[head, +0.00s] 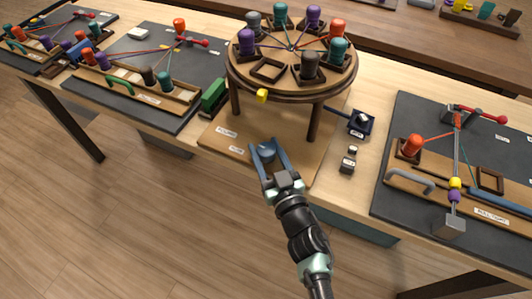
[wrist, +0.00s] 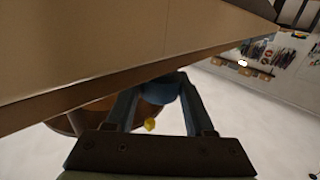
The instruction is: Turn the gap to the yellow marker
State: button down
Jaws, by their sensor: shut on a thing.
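The round braiding disk (head: 300,95) stands on dark legs above the table, with several coloured bobbins in square holders around its top. The gap, an empty square holder (head: 267,70), is at the disk's front left. The yellow marker (head: 262,96) sits at the front edge just below the gap, roughly in line with it. It also shows in the wrist view (wrist: 150,125). My gripper (head: 266,150) is low in front of the disk, shut on a blue knob-like piece (head: 267,153). That blue piece also shows between the fingers in the wrist view (wrist: 160,92).
A green block (head: 214,96) stands left of the disk. A small dark device (head: 361,122) and a weight (head: 348,160) are to the right. Dark mats with fixtures lie at left (head: 150,75) and right (head: 400,130). The floor in front is clear.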

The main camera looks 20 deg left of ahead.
jog(key=shift+f+n+g+y+b, duration=0.3)
jog(key=shift+n+g+y+b, duration=0.1)
jog(key=shift+n+g, duration=0.1)
jog(key=shift+r, duration=0.15)
jog(key=shift+c, duration=1.3)
grip_release()
jog(key=shift+r, duration=0.15)
jog(key=v, duration=1.3)
jog(key=shift+p, duration=0.3)
jog(key=shift+w, duration=0.15)
